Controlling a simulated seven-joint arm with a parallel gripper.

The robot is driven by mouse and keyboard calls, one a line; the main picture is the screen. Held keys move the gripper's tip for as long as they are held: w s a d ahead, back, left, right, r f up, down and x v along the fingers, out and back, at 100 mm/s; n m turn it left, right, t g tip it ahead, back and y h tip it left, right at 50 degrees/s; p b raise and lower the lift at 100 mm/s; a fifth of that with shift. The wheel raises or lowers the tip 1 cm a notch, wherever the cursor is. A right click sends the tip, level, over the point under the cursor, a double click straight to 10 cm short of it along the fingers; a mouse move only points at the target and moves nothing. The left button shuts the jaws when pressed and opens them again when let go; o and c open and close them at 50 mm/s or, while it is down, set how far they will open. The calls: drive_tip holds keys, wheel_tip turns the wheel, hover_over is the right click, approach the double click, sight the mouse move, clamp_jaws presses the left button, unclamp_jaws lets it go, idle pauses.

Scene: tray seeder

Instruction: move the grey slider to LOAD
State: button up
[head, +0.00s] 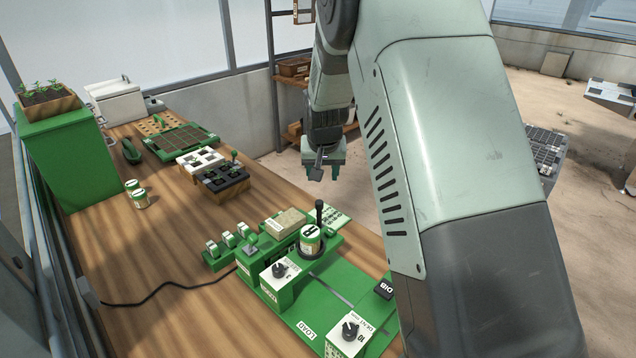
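The green seeder (345,290) stands at the front of the wooden bench, partly hidden behind my arm. A white LOAD label (307,329) lies at the front left of its green base. A thin grey strip (342,298) runs across the base; I cannot make out for sure which part is the grey slider, and it may be hidden by my arm. My gripper (322,176) hangs in the air beyond the seeder, pointing down. Its two fingers are apart, with nothing seen between them. It touches nothing.
On the seeder are a labelled can (311,241), an upright black-knobbed lever (319,212), a dial box (278,287) and another dial box (348,340). A black DIB block (384,289) sits by my arm. Small switches (228,241) stand left. A black cable (170,288) crosses clear bench.

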sight(319, 201)
drive_tip(key=x, duration=1.3)
drive_tip(key=shift+w+a+f, duration=0.1)
drive_tip(key=shift+a+f, duration=0.2)
drive_tip(key=shift+f, duration=0.05)
drive_tip(key=shift+c, duration=0.3)
clamp_jaws()
